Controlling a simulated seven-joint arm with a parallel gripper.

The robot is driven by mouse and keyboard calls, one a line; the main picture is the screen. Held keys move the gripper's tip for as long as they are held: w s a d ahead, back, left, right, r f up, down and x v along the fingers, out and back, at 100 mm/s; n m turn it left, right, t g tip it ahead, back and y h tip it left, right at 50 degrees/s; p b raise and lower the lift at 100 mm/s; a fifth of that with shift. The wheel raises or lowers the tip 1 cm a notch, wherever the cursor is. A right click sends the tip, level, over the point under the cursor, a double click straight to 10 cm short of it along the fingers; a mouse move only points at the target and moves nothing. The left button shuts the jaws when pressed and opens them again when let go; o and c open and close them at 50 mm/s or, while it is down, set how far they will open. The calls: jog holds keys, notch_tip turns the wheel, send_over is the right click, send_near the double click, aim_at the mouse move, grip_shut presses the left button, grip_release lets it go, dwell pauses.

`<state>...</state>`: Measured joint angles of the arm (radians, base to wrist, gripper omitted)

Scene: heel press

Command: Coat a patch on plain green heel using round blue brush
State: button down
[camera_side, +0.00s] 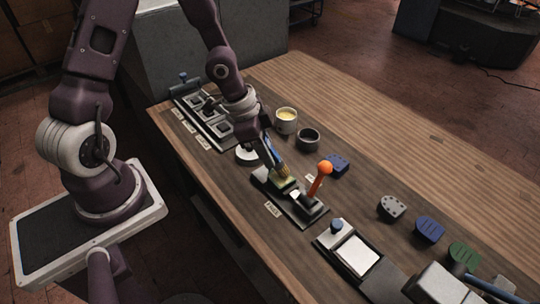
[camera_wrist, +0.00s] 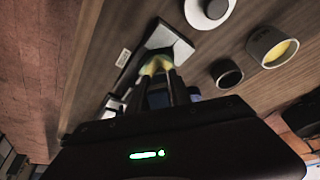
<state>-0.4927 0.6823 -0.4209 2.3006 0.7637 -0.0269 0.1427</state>
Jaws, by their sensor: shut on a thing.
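My gripper (camera_side: 265,138) is shut on the blue brush (camera_side: 271,152), which tilts downward with its tan bristles (camera_side: 283,171) low. The bristles are at or just above a yellowish-green heel (camera_side: 283,184) in the dark clamp fixture (camera_side: 310,211); I cannot tell whether they touch. In the wrist view, my gripper's fingers (camera_wrist: 162,92) point at the fixture plate (camera_wrist: 172,38), with the pale yellow bristles (camera_wrist: 156,66) between. The brush hides much of the heel there, so any coating on it cannot be made out.
A cup of yellow liquid (camera_side: 286,119) and a dark cup (camera_side: 308,138) stand behind. An orange-knobbed lever (camera_side: 323,170) rises close to the brush. Blue (camera_side: 337,163), grey (camera_side: 392,207) and green (camera_side: 464,254) heels lie rightward. A white pad (camera_side: 354,255) lies in front.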

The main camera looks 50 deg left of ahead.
aim_at(266, 138)
jog(key=d, duration=0.4)
jog(key=shift+s, duration=0.1)
jog(key=shift+d+f, duration=0.3)
jog(key=shift+d, duration=0.55)
jog(key=shift+d+r, duration=0.2)
jog(key=shift+d, duration=0.1)
jog(key=shift+a, duration=0.6)
jog(key=shift+a+f, duration=0.25)
jog(key=shift+a, duration=0.4)
jog(key=shift+a+r, duration=0.25)
jog(key=shift+a, duration=1.95)
jog(key=shift+d+r, duration=0.1)
jog(key=shift+r, duration=4.35)
